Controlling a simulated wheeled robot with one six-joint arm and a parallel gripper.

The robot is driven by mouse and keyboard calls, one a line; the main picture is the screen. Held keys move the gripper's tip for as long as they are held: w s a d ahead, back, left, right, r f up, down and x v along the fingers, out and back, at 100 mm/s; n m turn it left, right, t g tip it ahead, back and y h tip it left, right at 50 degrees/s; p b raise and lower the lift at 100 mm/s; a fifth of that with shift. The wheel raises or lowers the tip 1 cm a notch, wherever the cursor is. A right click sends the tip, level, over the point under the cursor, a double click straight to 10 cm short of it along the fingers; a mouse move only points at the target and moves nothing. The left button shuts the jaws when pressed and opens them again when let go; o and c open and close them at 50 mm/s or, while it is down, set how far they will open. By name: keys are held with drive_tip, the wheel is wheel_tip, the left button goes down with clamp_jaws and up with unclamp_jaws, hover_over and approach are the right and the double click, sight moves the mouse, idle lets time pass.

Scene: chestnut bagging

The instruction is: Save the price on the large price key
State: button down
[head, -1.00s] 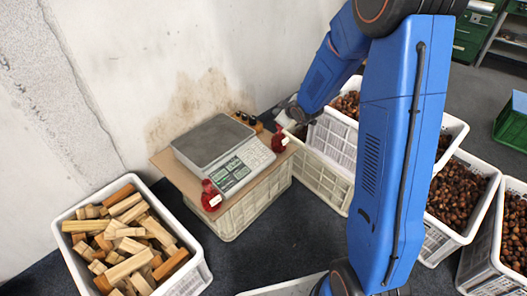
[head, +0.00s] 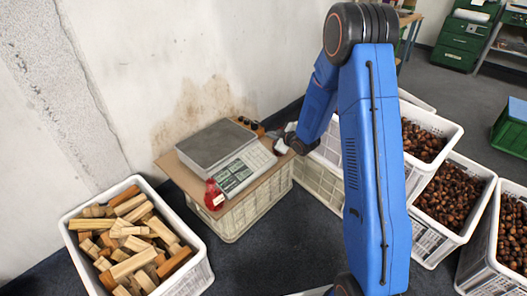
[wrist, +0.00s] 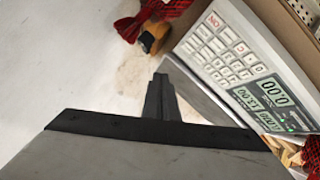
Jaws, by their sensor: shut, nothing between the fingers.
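The scale (head: 208,146) stands on a board with its keypad (head: 250,166) facing the front right. Which key is the large price key cannot be read. My gripper (head: 286,143) is at the right end of the keypad in the head view. Its fingers (wrist: 160,84) are shut and empty, left of the keypad in the wrist view. Whether they touch anything cannot be told.
A red bag (head: 213,196) stands at the scale's front left corner. Red checked cloth (wrist: 140,18) shows beyond my fingers. The board (head: 258,186) rests on a white crate (head: 240,212). A crate of wood blocks (head: 75,232) stands left; chestnut crates (head: 437,231) stand right.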

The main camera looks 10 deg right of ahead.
drive_tip(key=shift+w+a+f, duration=0.25)
drive_tip(key=shift+w+f, duration=0.15)
drive_tip(key=shift+f, duration=1)
drive_tip(key=shift+w+a+f, duration=0.3)
drive_tip(key=shift+w+f, duration=0.05)
drive_tip(key=shift+f, duration=1.05)
drive_tip(key=shift+w+a+f, duration=0.25)
drive_tip(key=shift+w+f, duration=0.15)
drive_tip(key=shift+f, duration=1)
drive_tip(key=shift+f, duration=0.15)
drive_tip(key=shift+w+a+f, duration=0.1)
drive_tip(key=shift+f, duration=0.15)
drive_tip(key=shift+w+f, duration=0.1)
drive_tip(key=shift+f, duration=0.2)
drive_tip(key=shift+r, duration=0.1)
drive_tip(key=shift+s+r, duration=0.2)
drive_tip(key=shift+r, duration=0.45)
drive_tip(key=shift+r, duration=0.1)
drive_tip(key=shift+s+d+r, duration=0.2)
drive_tip(key=shift+r, duration=0.55)
drive_tip(key=shift+s+d+r, duration=0.15)
drive_tip(key=shift+s+r, duration=0.1)
drive_tip(key=shift+r, duration=0.5)
drive_tip(key=shift+s+d+r, duration=0.2)
drive_tip(key=shift+r, duration=0.55)
